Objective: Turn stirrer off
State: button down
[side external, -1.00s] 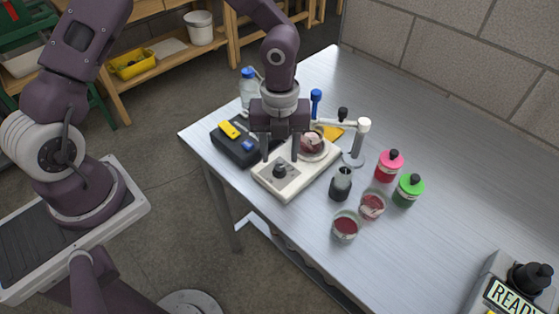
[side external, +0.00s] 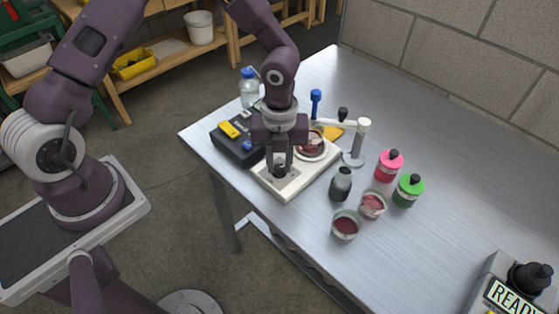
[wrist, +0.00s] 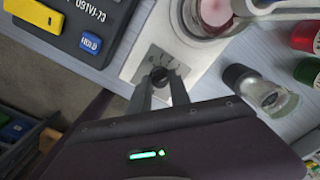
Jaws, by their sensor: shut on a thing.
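The stirrer (side external: 299,184) is a flat off-white base near the left edge of the metal table, with a dish of dark red liquid (side external: 311,146) on its far part. Its black knob sits on the near part; in the wrist view the knob (wrist: 160,76) shows between my fingertips on a grey dial plate. My gripper (side external: 280,170) points down over the near part of the stirrer, and its fingers are closed around the knob. It also shows in the wrist view (wrist: 161,86). The fingers mostly hide the knob in the side view.
A dark meter box (side external: 234,148) with a yellow piece stands left of the stirrer. A white-topped stand (side external: 357,143) is close behind.

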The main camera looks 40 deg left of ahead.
jog(key=n, duration=0.4)
jog(key=shift+n, duration=0.3)
jog(key=n, duration=0.4)
jog(key=shift+n, duration=0.3)
jog(key=n, duration=0.4)
jog(key=shift+n, duration=2.2)
jog(key=c, duration=1.2)
grip_release()
